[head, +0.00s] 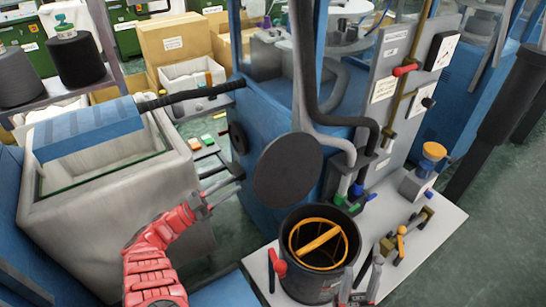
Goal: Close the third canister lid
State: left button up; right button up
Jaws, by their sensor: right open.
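A dark round canister (310,287) stands at the bottom centre with its top open. An orange ring with a crossbar (322,240) shows inside it. A flat dark round lid (286,170) stands raised behind and left of the mouth. My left gripper (236,172), on a red arm, is just left of the lid's edge; its two fingers look apart with nothing between them. Whether it touches the lid is unclear. My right gripper (361,272) is open and empty, in front of the canister's right side. I see only this one canister, so I cannot tell its number.
A red lever (276,264) is at the canister's left side. A pale platform (440,232) carries brass fittings (405,240) and an orange-topped device (426,160). Blue and green hose ends (354,198) hang behind the canister. A large grey tank (110,205) stands left.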

aim_at(275, 157)
pick_arm(q)
jog(key=p+x, duration=0.1)
jog(key=x, duration=0.6)
jog(key=p+x, duration=0.1)
jog(key=x, duration=0.6)
jog(key=shift+s+d+r, duration=0.1)
jog(key=shift+d+r, duration=0.15)
jog(key=shift+r, duration=0.05)
jog(key=shift+w+d+r, duration=0.15)
jog(key=shift+w+d, duration=0.1)
jog(key=shift+d, duration=0.25)
grip_shut()
